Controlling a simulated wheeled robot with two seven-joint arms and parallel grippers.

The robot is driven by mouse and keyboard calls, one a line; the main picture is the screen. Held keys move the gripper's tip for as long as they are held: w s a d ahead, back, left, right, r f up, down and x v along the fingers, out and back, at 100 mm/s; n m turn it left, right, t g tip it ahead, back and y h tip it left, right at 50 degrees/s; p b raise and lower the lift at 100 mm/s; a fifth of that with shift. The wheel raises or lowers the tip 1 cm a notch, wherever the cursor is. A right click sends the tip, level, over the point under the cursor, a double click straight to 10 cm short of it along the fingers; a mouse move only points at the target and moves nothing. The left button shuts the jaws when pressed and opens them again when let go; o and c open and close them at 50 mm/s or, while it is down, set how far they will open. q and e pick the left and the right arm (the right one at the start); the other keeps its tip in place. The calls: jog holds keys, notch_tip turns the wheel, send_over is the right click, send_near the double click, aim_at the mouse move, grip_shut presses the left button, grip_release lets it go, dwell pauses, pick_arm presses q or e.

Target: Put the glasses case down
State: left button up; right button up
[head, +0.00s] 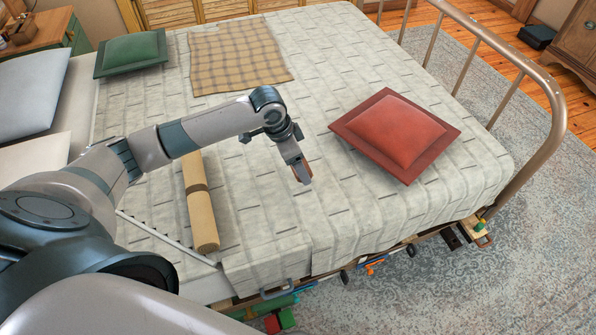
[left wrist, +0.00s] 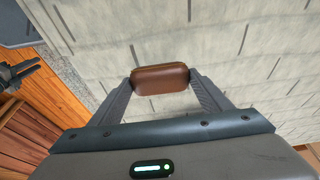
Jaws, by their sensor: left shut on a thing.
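The glasses case (left wrist: 160,79) is a brown, rounded oblong, seen in the left wrist view between the two fingertips. In the head view the case shows only as a small brown patch beside the fingers. The bed has a pale, quilted cover. I cannot tell whether the case touches the cover or is held above it.
A red cushion (head: 397,134) lies to the right of the gripper and a rolled tan mat (head: 199,203) to its left. A checked blanket (head: 238,57) and green cushion (head: 131,51) lie farther back. A metal rail (head: 500,62) bounds the right end. Bare cover surrounds the gripper.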

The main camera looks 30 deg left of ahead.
pick_arm(q)
jog(key=shift+f, duration=2)
jog(key=o, duration=1.1)
jog(key=shift+f, duration=0.1)
jog(key=v, duration=1.2)
